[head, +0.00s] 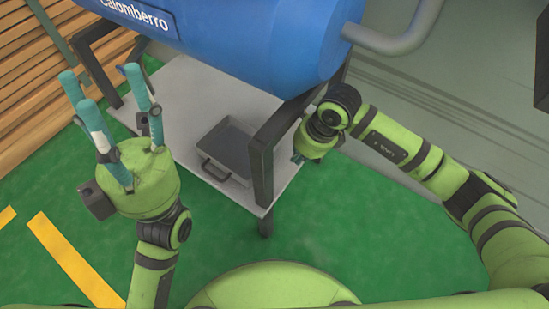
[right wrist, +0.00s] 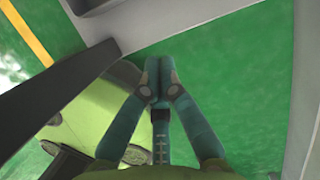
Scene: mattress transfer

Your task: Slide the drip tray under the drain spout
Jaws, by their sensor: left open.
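The dark grey drip tray (head: 232,146) lies on the pale platform below the blue tank (head: 255,38), its handle facing me. No spout is clearly visible under the tank; a grey pipe (head: 402,42) leaves its right end, and I cannot tell if it is the drain spout. My left gripper (head: 108,95) is raised at the left, its teal fingers spread and empty, apart from the tray. My right gripper (head: 299,158) is right of the tray, beyond the stand's front leg, its fingers mostly hidden in the head view. In the right wrist view its fingertips (right wrist: 158,72) meet with nothing visible between them.
The tank's dark stand has a front leg (head: 262,175) between the tray and my right gripper. The pale platform (head: 180,92) has bare room left of the tray. Wooden slats (head: 40,65) stand at the left. The green floor in front is clear, with yellow stripes (head: 75,260).

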